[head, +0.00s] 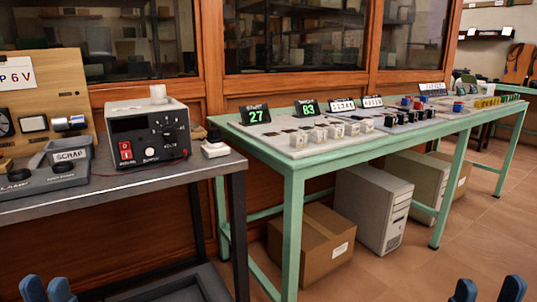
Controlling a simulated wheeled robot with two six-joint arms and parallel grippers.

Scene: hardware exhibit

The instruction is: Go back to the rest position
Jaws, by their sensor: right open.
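My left gripper (46,290) shows at the bottom left edge, in front of the grey bench. I see nothing between the tips. My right gripper (490,291) shows at the bottom right edge, over the tiled floor. Its two blue fingertips stand apart, open, with nothing seen between them. Both grippers are low and apart from the tables. The rest of both arms is out of view.
A green table (285,160) carries rows of small parts. A cardboard box (311,245) and computer cases stand beneath. The floor (400,275) at the front right looks clear.

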